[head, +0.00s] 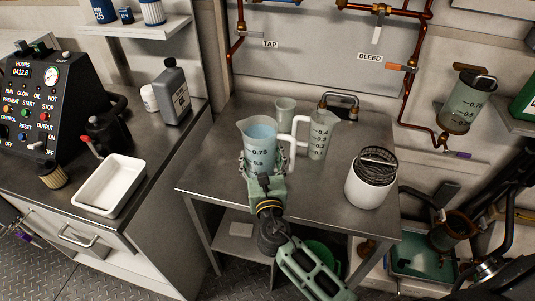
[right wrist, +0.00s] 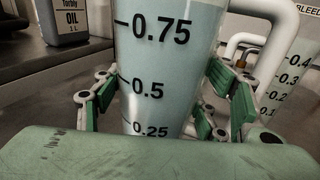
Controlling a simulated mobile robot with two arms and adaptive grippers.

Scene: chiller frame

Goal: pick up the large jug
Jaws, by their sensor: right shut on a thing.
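The large jug (head: 258,146) is clear, with black marks, a white handle on its right and pale blue liquid inside. It is upright over the middle table (head: 335,212). My right gripper (head: 260,170) is shut around its lower body from the front. In the right wrist view the green-padded fingers press on both sides of the large jug (right wrist: 165,70), near the 0.5 mark. The jug's base is hidden behind the gripper, so I cannot tell whether it touches the table. My left gripper is not in view.
A smaller jug (head: 318,142) stands close on the right, near the large jug's handle. A small cup (head: 285,110) is behind. A white canister with a mesh top (head: 370,185) stands at the right. A white tray (head: 108,187) lies on the left counter.

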